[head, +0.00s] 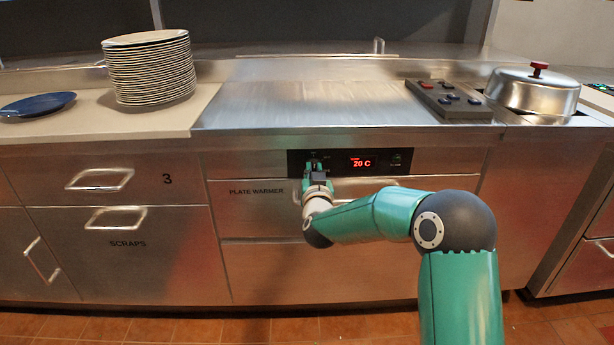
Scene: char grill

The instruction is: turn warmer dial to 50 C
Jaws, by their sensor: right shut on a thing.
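The plate warmer's black control panel (290,163) is set in the steel front under the counter. Its red display (361,163) reads 20 C. My right gripper (314,166) is at the left part of the panel, shut on the warmer dial. The dial is mostly hidden behind the fingers, and its pointer cannot be made out. The plate warmer drawer (256,201) is below the panel and looks shut; my right arm crosses in front of it. My left gripper is not in view.
A stack of plates (150,70) and a blue plate (38,105) stand on the left counter. A grey button box (448,99) and a domed lid (533,90) with a red knob are at the right. Drawer handles (99,180) stick out at the left.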

